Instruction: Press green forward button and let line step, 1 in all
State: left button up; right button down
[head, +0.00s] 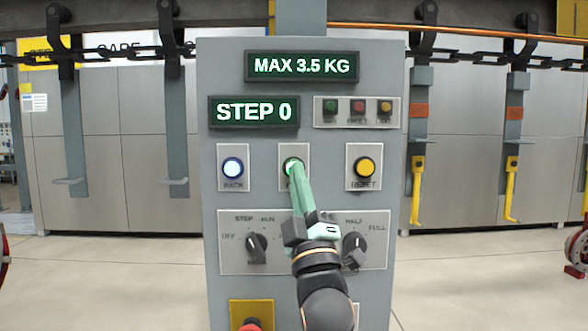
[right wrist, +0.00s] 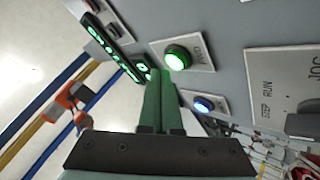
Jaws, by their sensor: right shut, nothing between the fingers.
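The green forward button (head: 291,165) sits in the middle of the button row on the grey control panel (head: 230,60). It is lit and partly covered by my right gripper (head: 294,168) in the head view. In the right wrist view the green button (right wrist: 177,58) glows just beyond and to the right of the fingertips (right wrist: 160,78). My right gripper is shut and empty, its tips close to the button. Whether they touch it I cannot tell. The step display (head: 254,112) reads "STEP 0". My left gripper is not in view.
A lit blue back button (head: 233,168) is on the left and a yellow reset button (head: 365,167) on the right. Rotary knobs (head: 256,248) sit below, and a red button (head: 251,325) near the bottom. Hooks (head: 72,120) hang from the chain behind the panel.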

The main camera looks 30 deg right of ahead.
jog(key=shift+w+d, duration=0.1)
dwell(0.3)
jog(key=shift+w+d, duration=0.15)
jog(key=shift+w, duration=0.15)
